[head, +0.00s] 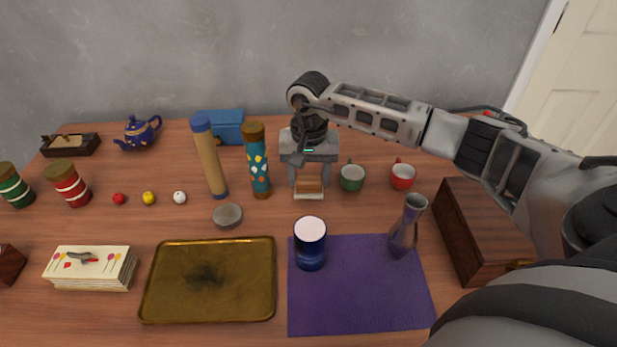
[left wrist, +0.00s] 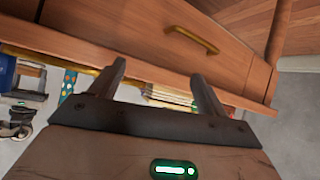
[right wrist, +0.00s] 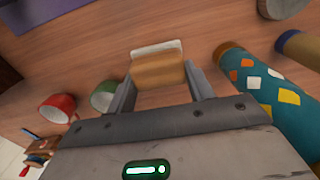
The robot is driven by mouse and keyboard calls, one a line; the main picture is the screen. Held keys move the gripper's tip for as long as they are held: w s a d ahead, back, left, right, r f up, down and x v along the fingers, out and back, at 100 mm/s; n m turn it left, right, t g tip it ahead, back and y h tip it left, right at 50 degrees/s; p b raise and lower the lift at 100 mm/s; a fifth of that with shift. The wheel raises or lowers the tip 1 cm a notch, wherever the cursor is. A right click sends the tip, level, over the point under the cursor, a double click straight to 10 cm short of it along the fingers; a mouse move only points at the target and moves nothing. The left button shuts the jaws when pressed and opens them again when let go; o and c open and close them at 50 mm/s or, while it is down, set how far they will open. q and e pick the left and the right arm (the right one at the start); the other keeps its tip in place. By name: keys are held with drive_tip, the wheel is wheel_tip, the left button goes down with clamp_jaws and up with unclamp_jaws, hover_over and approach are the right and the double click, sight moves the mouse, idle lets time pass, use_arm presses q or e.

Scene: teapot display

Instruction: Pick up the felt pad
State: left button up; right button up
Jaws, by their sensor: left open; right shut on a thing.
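The felt pad (head: 309,186) looks like a small tan-brown block with a pale white layer along one side. It is between the fingers of my right gripper (head: 309,174), just left of the green cup. In the right wrist view the felt pad (right wrist: 158,71) is gripped between both fingers of the right gripper (right wrist: 161,78), its white edge facing away. I cannot tell whether it touches the table. My left gripper (left wrist: 156,72) is open and empty, in front of a wooden drawer front, and is out of the head view.
A green cup (head: 352,178) and red cup (head: 403,176) stand right of the pad. A teal patterned tube (head: 257,165) and tan tube (head: 209,160) stand left. A blue jar (head: 310,254) and vase (head: 404,232) stand on a purple mat (head: 350,300), beside a brass tray (head: 160,312).

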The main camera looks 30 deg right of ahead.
use_arm(q)
drive_tip(key=r+p, duration=0.1)
drive_tip(key=p, duration=0.1)
drive_tip(key=a+r+p, duration=0.1)
drive_tip(key=p, duration=0.2)
drive_tip(key=r+p, duration=0.1)
drive_tip(key=p, duration=0.1)
drive_tip(key=shift+s+a+r+g+y, duration=0.2)
drive_tip(key=shift+s+a+g+y, duration=0.1)
drive_tip(key=shift+s+g, duration=0.1)
use_arm(e)
drive_tip(key=s+a+r, duration=0.2)
drive_tip(key=s+r, duration=0.2)
drive_tip(key=s, duration=0.2)
drive_tip(key=s+a+r, duration=0.2)
drive_tip(key=s+r, duration=0.3)
drive_tip(key=s, duration=0.1)
drive_tip(key=shift+s+a, duration=0.3)
drive_tip(key=shift+s, duration=0.1)
use_arm(q)
drive_tip(key=shift+w, duration=0.1)
use_arm(e)
drive_tip(key=shift+o, duration=0.4)
drive_tip(key=shift+r, duration=0.1)
